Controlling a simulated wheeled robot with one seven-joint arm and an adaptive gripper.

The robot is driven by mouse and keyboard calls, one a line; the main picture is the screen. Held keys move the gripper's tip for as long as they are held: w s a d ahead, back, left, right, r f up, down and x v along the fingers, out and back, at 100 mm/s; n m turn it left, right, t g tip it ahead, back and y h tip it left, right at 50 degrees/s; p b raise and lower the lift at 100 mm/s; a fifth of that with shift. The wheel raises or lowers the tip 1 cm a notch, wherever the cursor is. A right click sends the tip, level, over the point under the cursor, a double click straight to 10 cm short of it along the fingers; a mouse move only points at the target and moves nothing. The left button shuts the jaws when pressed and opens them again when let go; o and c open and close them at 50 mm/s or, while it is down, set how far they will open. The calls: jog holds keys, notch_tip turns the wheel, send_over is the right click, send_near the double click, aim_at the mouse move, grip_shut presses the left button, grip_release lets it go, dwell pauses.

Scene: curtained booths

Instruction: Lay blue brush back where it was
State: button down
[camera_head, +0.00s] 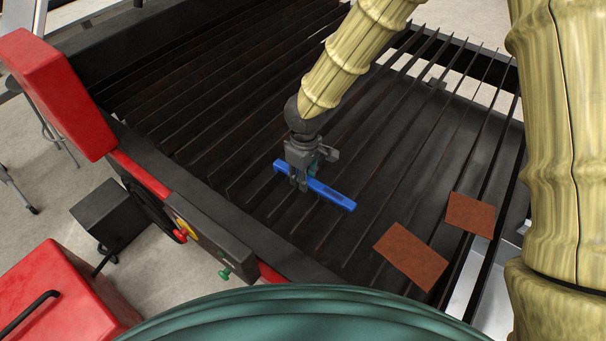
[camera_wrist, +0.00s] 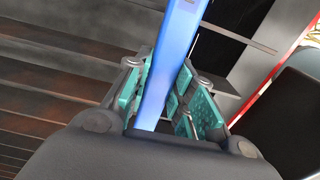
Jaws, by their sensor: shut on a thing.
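The blue brush (camera_head: 325,191) is a long, narrow blue bar over the dark slatted bed in the head view. My gripper (camera_head: 300,180) is shut on it near its left part, and the longer part sticks out to the lower right. In the wrist view the brush (camera_wrist: 177,50) runs between the teal finger pads of my gripper (camera_wrist: 170,100). I cannot tell whether the brush touches the slats or hangs just above them. Its bristles do not show.
The slatted bed (camera_head: 215,130) has thin upright slats with dark gaps. Two rust-brown plates lie on it at the right, a larger one (camera_head: 411,256) and a smaller one (camera_head: 469,214). A red box-like part (camera_head: 58,95) rises at the left edge. The slats left of my gripper are clear.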

jog(key=shift+w+f, duration=0.4)
jog(key=shift+w, duration=0.2)
jog(key=c, duration=1.4)
grip_release()
jog(key=shift+s, duration=0.1)
jog(key=shift+o, duration=1.3)
jog(key=shift+s+r, duration=0.25)
jog(key=shift+s, duration=0.05)
jog(key=shift+w+f, duration=0.15)
jog(key=shift+w, duration=0.1)
notch_tip(320, 180, up, 12)
jog(key=shift+s+d, duration=0.1)
